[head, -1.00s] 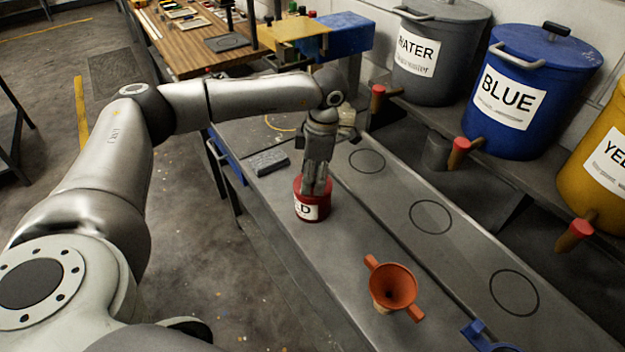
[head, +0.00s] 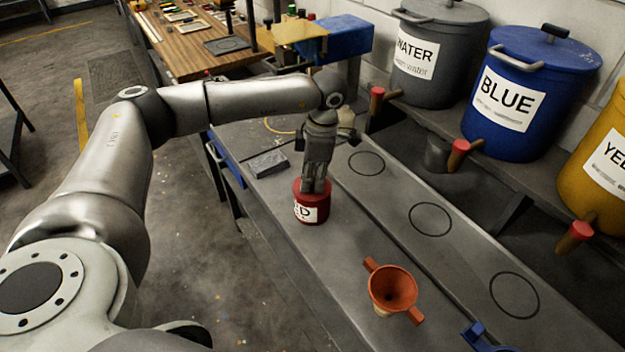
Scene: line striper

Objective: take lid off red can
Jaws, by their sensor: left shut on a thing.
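The red can (head: 311,213) stands upright on the grey bench, with a white label whose visible letters end in "D". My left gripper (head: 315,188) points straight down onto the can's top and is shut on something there. The fingers hide most of the lid (head: 301,186), so I cannot see a gap between lid and can. My right gripper is not in view.
An orange funnel (head: 392,287) stands to the right and nearer on the bench. A grey block (head: 268,163) lies behind the can. Large water (head: 437,55), blue (head: 527,95) and yellow (head: 600,150) containers with taps stand along the wall. The circle-marked strip is clear.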

